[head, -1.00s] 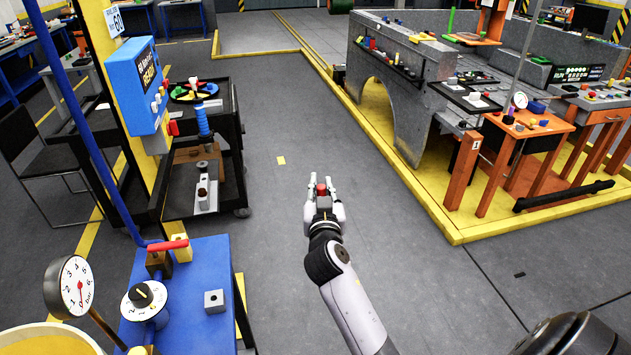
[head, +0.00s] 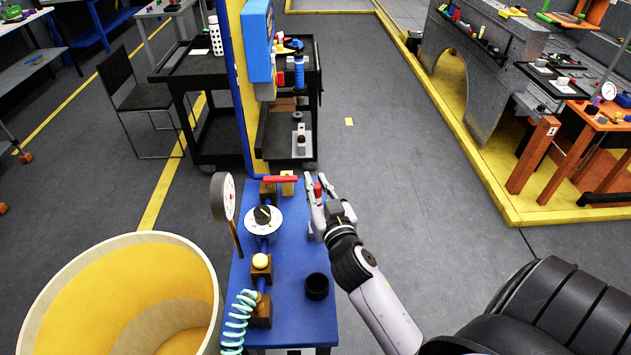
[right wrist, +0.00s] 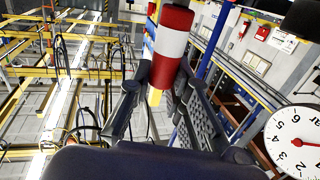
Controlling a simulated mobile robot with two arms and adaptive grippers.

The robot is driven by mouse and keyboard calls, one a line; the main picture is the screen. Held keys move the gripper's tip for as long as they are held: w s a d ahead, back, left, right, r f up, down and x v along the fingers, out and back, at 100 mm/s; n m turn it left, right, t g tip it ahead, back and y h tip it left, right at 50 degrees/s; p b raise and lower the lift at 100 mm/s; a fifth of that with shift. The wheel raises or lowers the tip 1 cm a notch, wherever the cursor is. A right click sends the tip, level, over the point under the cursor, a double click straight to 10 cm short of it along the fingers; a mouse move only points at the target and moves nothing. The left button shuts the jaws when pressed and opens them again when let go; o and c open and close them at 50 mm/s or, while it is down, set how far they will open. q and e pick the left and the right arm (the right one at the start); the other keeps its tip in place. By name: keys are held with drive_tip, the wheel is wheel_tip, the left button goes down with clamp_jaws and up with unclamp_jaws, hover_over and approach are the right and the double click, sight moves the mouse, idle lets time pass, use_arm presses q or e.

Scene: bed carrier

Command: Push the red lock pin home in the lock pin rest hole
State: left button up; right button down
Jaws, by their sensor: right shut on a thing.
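The red lock pin (head: 318,190) is between the fingers of my right gripper (head: 319,192). In the right wrist view the pin (right wrist: 173,45) shows red and white bands and stands up between the fingers. My right gripper is shut on it, above the right edge of the blue table (head: 290,330). The lock pin rest hole is not clearly visible; the small grey block on the blue table seen earlier is not clear now, perhaps behind my gripper. I cannot tell whether the pin touches anything below. My left gripper is not in view.
On the blue table stand a dial knob (head: 263,219), a red-handled valve (head: 280,179), a black cup (head: 317,287) and a coiled teal hose (head: 238,325). A pressure gauge (head: 222,197) and a yellow bin (head: 125,300) are left. Open floor (head: 420,200) lies right.

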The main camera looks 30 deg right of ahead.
drive_tip(key=shift+d, duration=0.1)
drive_tip(key=shift+f+b, duration=0.45)
wheel_tip(320, 180, down, 5)
drive_tip(key=b, duration=0.4)
drive_tip(key=shift+r, duration=0.1)
idle(0.8)
drive_tip(key=shift+f+b, duration=1)
drive_tip(key=shift+f, duration=0.35)
drive_tip(key=c, duration=1.4)
unclamp_jaws()
